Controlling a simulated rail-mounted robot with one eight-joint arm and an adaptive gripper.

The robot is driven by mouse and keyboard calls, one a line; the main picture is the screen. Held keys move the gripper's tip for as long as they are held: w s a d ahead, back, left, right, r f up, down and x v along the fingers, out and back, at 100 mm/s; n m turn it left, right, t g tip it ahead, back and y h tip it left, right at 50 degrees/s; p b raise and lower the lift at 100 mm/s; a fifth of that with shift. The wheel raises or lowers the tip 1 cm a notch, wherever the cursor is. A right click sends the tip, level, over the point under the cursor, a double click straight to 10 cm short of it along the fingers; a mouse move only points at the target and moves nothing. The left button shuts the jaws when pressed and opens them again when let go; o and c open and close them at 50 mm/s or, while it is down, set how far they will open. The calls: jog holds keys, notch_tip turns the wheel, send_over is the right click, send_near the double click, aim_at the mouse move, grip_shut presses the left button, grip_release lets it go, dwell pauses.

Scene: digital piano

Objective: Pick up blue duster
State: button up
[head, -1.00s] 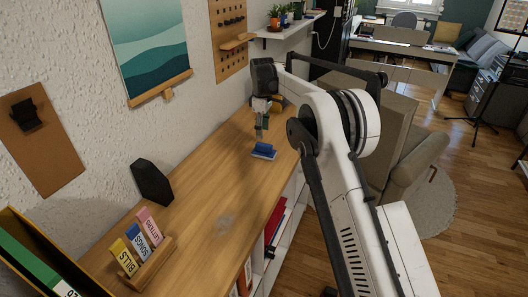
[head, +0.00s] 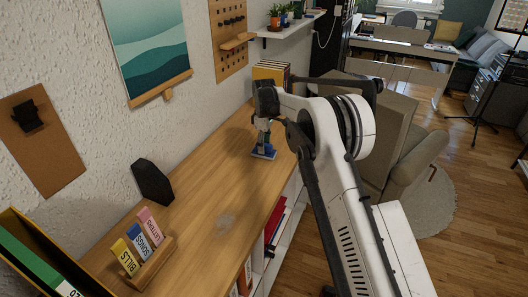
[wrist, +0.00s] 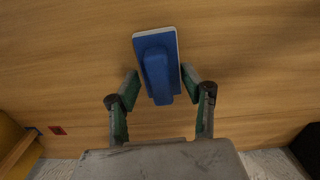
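The blue duster (head: 263,152) lies on the wooden shelf top (head: 205,210), near its far end in the head view. In the wrist view the duster (wrist: 156,62) shows a flat base with a pale edge and a raised blue handle. My gripper (wrist: 161,75) is open, with its fingertips on either side of the lower part of the handle. A gap shows between each fingertip and the handle. In the head view my gripper (head: 263,140) is right above the duster and partly hides it.
A black speaker-like block (head: 152,182) stands against the wall. A wooden holder (head: 150,264) with labelled cards is at the near end. Yellow books (head: 270,72) stand behind my wrist.

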grip_shut()
jog(key=shift+r, duration=0.15)
jog(key=shift+r, duration=0.6)
notch_tip(320, 180, up, 3)
jog(key=shift+f, duration=0.1)
jog(key=s+a+r+b, duration=0.1)
jog(key=s+a+r, duration=0.5)
jog(key=a, duration=0.3)
jog(key=shift+s+a+r, duration=0.3)
jog(key=shift+s+r, duration=0.05)
jog(key=shift+r, duration=0.05)
